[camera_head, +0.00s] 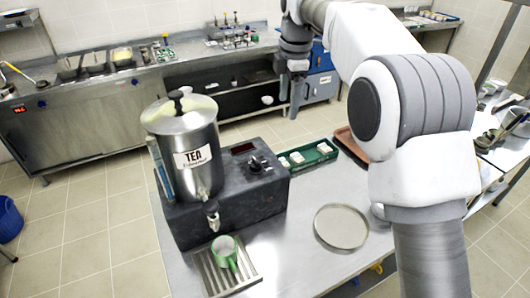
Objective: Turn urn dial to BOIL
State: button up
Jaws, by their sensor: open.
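The steel tea urn (186,150) with a "TEA" label stands on a dark base block (232,222) on the steel counter. The dial (256,165) is a dark knob on top of the base, to the right of the urn, beside a small dark display (242,148) with red marks. The dial's markings are too small to read. My gripper (294,100) hangs at the end of my arm, above and to the right of the dial in the picture, apart from it and empty. Its fingers are small in view.
A green mug (224,250) sits on the drip tray (206,280) under the urn's tap (212,216). A green tray (327,152) with white items lies behind the base, near a brown tray (345,136). A round steel tray (341,223) lies on the counter at right.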

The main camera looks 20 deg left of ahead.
aim_at(256, 160)
jog(key=s+a+f+n, duration=0.1)
jog(key=a+f+n, duration=0.3)
jog(key=a+f, duration=0.3)
jog(key=shift+n+g, duration=0.3)
jog(key=f, duration=0.5)
jog(key=a+f, duration=0.1)
jog(key=f, duration=0.4)
jog(key=a+f+p, duration=0.1)
jog(key=f, duration=0.5)
jog(key=shift+w+f, duration=0.1)
jog(key=shift+w, duration=0.15)
grip_shut()
